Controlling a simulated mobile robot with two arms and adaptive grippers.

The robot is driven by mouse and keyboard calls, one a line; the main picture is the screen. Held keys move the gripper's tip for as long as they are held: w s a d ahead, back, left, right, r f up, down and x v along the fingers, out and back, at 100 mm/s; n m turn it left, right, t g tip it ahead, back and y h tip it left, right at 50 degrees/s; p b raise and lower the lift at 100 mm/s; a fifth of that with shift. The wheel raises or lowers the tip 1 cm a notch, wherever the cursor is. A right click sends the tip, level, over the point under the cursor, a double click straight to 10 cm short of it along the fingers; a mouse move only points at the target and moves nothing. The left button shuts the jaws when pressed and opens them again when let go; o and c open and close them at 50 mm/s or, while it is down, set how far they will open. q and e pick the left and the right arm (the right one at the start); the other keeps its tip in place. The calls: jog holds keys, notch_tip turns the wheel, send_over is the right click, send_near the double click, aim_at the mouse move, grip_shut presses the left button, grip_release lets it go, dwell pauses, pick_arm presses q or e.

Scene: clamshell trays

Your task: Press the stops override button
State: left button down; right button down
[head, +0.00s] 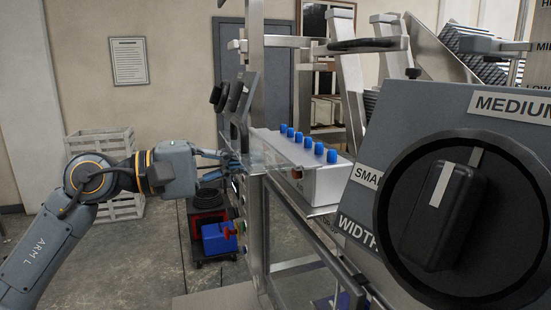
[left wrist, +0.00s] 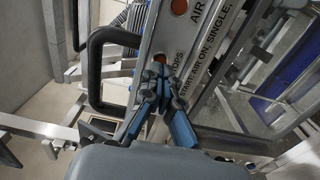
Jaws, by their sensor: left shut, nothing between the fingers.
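My left gripper (head: 235,163) reaches in from the left to the side of the machine, with its fingers together and nothing between them. In the left wrist view its blue-padded fingers (left wrist: 160,78) point at a metal panel strip (left wrist: 198,42) with printed labels. My right gripper is not in view.
A black handle (left wrist: 95,70) stands left of the strip. In the head view, a white box with several blue knobs (head: 308,148) lies right of my gripper. A large black width dial (head: 445,215) fills the right. A white crate (head: 105,165) stands behind my arm.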

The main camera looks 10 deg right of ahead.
pick_arm(q)
jog(key=shift+w+d, duration=0.2)
jog(key=shift+d, duration=0.85)
jog(key=shift+a, duration=0.2)
jog(key=shift+s+a+b, duration=0.25)
jog(key=shift+a+b, duration=0.6)
jog(key=shift+a, duration=0.2)
jog(key=s+a+b, duration=0.2)
jog(key=a+b, duration=0.3)
jog(key=a, duration=0.4)
jog(key=shift+a, duration=0.4)
dwell(0.4)
dwell(0.5)
